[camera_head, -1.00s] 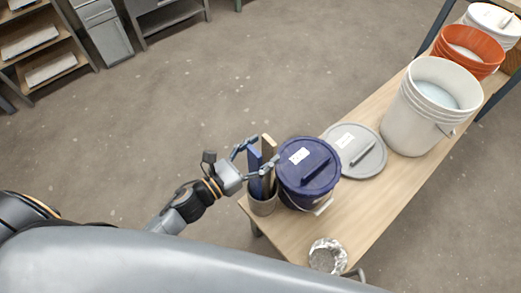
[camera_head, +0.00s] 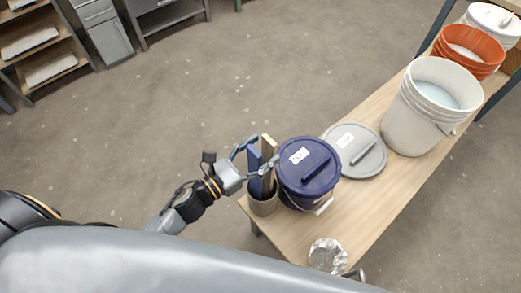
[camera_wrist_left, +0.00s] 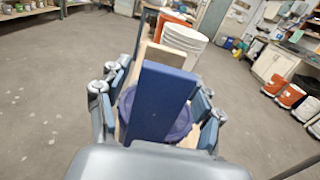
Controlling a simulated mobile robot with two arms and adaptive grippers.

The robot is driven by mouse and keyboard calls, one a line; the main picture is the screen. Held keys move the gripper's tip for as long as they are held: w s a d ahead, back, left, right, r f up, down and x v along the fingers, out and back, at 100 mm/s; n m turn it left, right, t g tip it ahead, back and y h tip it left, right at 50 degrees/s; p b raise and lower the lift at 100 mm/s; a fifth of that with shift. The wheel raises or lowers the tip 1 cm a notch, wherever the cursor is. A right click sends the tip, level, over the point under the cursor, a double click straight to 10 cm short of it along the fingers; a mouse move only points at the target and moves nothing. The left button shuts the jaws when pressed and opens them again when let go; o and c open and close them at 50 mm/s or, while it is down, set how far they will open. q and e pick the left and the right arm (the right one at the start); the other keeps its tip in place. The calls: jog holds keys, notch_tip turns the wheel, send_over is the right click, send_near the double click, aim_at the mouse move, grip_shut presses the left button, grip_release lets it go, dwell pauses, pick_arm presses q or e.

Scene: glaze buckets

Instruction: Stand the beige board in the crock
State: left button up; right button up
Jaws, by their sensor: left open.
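The crock (camera_head: 263,205) is a small grey-brown pot at the near left corner of the table. The beige board (camera_head: 268,150) stands upright in it, and it also shows in the left wrist view (camera_wrist_left: 166,53) behind the blue board. A blue board (camera_head: 254,165) stands in the crock beside it and fills the middle of the left wrist view (camera_wrist_left: 155,105). My left gripper (camera_head: 257,158) is open, with its fingers on either side of the boards. Whether a finger touches a board I cannot tell. My right gripper is not in view.
A dark blue lidded bucket (camera_head: 307,172) stands close beside the crock. A grey lid (camera_head: 355,151), a white bucket (camera_head: 425,112) and an orange bucket (camera_head: 469,52) are farther along the table (camera_head: 375,210). A silvery crumpled object (camera_head: 327,255) lies at the near edge.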

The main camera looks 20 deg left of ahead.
aim_at(252, 158)
pick_arm(q)
jog(key=shift+s+f, duration=0.1)
jog(key=shift+s, duration=0.05)
jog(key=shift+v, duration=2.3)
jog(key=shift+b+v, duration=0.9)
jog(key=shift+v, duration=1.65)
jog(key=shift+a, duration=0.1)
